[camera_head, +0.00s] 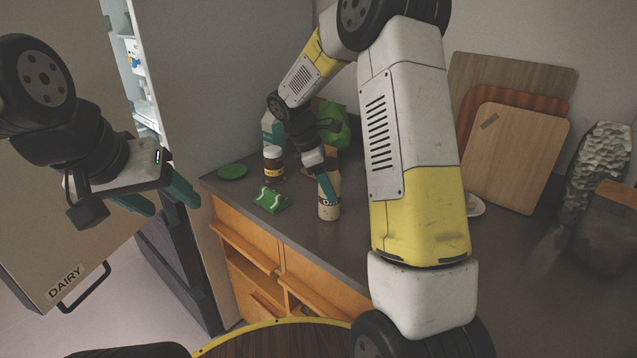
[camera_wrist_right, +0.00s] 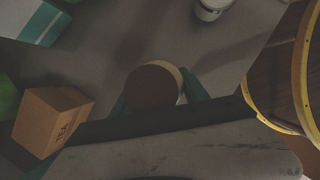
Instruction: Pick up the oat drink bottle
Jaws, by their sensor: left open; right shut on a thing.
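The oat drink bottle (camera_head: 329,210) is a cream, upright bottle near the front edge of the dark counter in the head view. My right gripper (camera_head: 327,188) is shut on it from above and behind. In the right wrist view, the bottle's round brown top (camera_wrist_right: 153,86) with a cream rim sits between the two green fingers (camera_wrist_right: 157,98). Whether its base touches the counter is hard to tell. My left gripper (camera_head: 174,206) is open and empty at the left, in front of the fridge door.
A tea box (camera_wrist_right: 50,121) shows in the wrist view. Cutting boards (camera_head: 515,155) lean at the right.

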